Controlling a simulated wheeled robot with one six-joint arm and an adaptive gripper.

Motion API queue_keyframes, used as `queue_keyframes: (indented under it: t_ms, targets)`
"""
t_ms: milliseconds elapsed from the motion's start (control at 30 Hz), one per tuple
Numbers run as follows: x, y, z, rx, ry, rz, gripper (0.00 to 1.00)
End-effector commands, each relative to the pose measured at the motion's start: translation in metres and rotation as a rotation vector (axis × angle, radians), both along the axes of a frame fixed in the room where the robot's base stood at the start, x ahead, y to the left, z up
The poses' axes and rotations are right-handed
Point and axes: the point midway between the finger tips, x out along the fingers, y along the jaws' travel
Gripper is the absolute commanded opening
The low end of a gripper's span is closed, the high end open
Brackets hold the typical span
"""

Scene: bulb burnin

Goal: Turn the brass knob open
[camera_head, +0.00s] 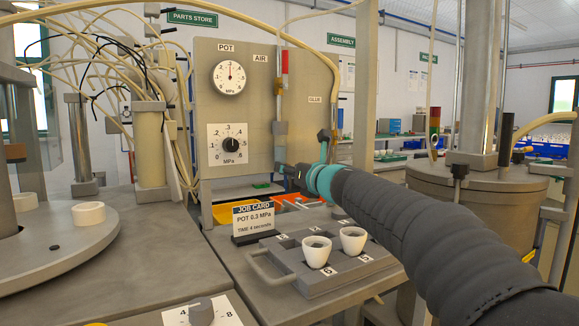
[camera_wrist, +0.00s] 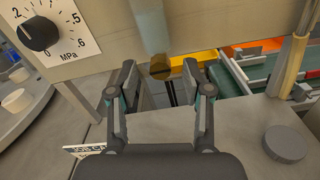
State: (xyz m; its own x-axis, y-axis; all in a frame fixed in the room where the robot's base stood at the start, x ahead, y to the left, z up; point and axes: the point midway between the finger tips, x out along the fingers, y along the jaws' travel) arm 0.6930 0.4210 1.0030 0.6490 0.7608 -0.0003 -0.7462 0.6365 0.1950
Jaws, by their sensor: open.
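The brass knob (camera_wrist: 160,68) shows in the wrist view as a small brown-gold end below a pale grey vertical tube (camera_wrist: 149,25). My gripper (camera_wrist: 160,82) is open, with one finger on each side of the knob in the picture. Gaps show between the knob and both fingers, and I see no contact. How far the knob lies beyond the fingertips is hard to tell. In the head view my gripper (camera_head: 285,171) is at the foot of the tube (camera_head: 280,140) on the panel, and I cannot make out the knob there.
The panel (camera_head: 212,95) carries a POT gauge (camera_head: 229,78) and a black dial (camera_head: 229,144). A job card (camera_head: 253,219) and a grey tray (camera_head: 333,265) with two white cups (camera_head: 317,251) stand in front. Orange and yellow bins (camera_wrist: 194,63) lie behind the tube.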

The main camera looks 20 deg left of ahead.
Motion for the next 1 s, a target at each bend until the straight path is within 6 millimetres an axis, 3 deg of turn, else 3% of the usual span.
queue_keyframes:
  t_ms: [400, 433, 600, 633, 1000]
  targets:
    - [0.0049, 0.006, -0.0003, 0.0, 0.0, 0.0, 0.5]
    - [0.0049, 0.006, -0.0003, 0.0, 0.0, 0.0, 0.47]
    - [0.0049, 0.0058, -0.0002, 0.0, 0.0, 0.0, 0.05]
    - [0.0049, 0.0058, -0.0002, 0.0, 0.0, 0.0, 0.0]
    - [0.0049, 0.0058, -0.001, -0.023, -0.027, 0.0, 0.0]
